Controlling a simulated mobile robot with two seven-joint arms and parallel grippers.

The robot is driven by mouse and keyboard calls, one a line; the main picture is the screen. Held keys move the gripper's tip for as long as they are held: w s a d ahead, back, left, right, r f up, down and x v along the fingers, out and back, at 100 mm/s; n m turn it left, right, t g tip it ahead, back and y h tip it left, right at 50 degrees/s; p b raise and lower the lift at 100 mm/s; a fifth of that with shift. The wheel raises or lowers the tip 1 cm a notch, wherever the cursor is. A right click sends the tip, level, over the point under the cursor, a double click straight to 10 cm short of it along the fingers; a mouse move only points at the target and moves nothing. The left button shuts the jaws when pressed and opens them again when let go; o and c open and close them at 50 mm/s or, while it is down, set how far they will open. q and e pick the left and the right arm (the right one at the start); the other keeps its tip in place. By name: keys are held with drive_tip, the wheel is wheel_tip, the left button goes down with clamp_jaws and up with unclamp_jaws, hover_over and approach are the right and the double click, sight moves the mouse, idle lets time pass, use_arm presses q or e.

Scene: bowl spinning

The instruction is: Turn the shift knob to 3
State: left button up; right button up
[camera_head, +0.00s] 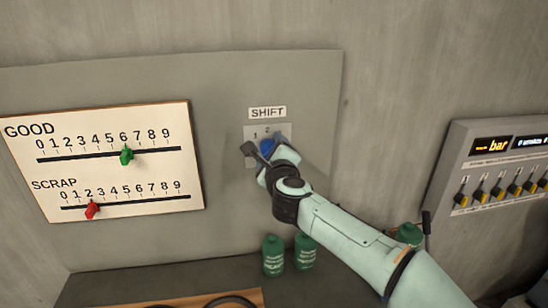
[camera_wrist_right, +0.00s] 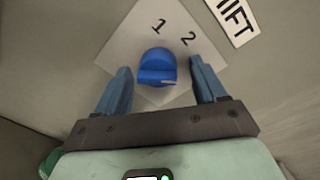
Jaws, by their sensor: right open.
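The blue shift knob (camera_wrist_right: 157,62) sits on a pale plate (camera_wrist_right: 120,50) on the wall, with the numbers 1 and 2 visible beside it. No 3 shows in either view. In the head view the knob (camera_head: 267,147) is partly hidden by my right gripper (camera_head: 265,146). In the wrist view my right gripper (camera_wrist_right: 160,68) is open. Its two blue fingers stand on either side of the knob, with a gap on both sides. The knob's raised grip lies roughly sideways in that view. My left gripper is not in view.
The SHIFT label (camera_head: 267,113) is above the plate. A white board (camera_head: 104,160) with GOOD and SCRAP sliders hangs left. Green bottles (camera_head: 273,255) stand on the counter below my right arm. A panel with yellow-tipped switches (camera_head: 497,165) is at the right.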

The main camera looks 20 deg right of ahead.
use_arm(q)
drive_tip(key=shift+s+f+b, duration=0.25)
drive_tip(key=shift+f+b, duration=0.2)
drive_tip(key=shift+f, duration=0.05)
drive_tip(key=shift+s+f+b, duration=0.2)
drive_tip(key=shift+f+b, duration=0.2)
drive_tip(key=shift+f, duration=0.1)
use_arm(e)
drive_tip(key=v, duration=1.3)
drive_tip(key=shift+s, duration=0.15)
